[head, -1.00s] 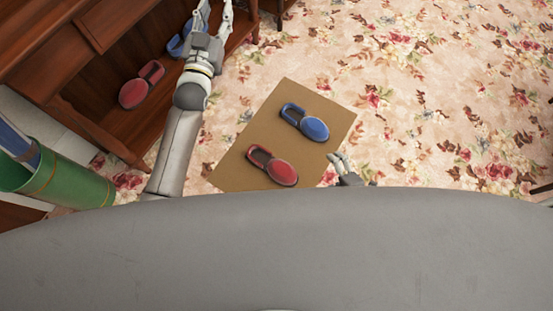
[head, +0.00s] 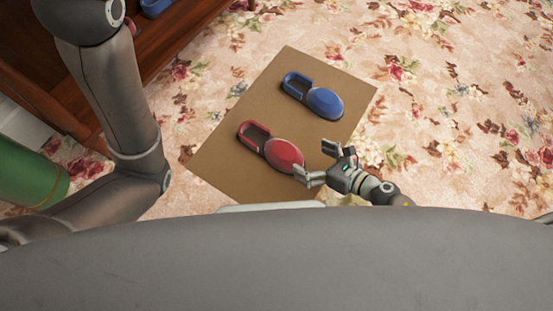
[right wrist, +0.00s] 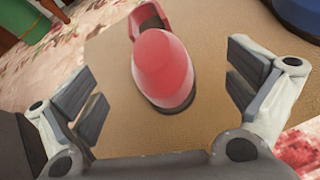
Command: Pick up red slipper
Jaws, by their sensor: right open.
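A red slipper (head: 283,155) lies on the brown mat (head: 222,158), its open heel end to the upper left and its rounded toe toward my right gripper. My right gripper (head: 316,163) is open and empty beside the toe. In the right wrist view the red slipper (right wrist: 163,72) shows between and beyond the two spread fingers, with no contact visible. A blue slipper (head: 324,102) lies on the same mat, farther back. My left arm crosses the left side of the head view, and its gripper is out of frame.
A wooden cabinet (head: 38,85) stands at the left, with a blue item (head: 155,6) partly showing on it. A green cylindrical container (head: 30,172) is at the left edge. The flowered carpet at right is clear.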

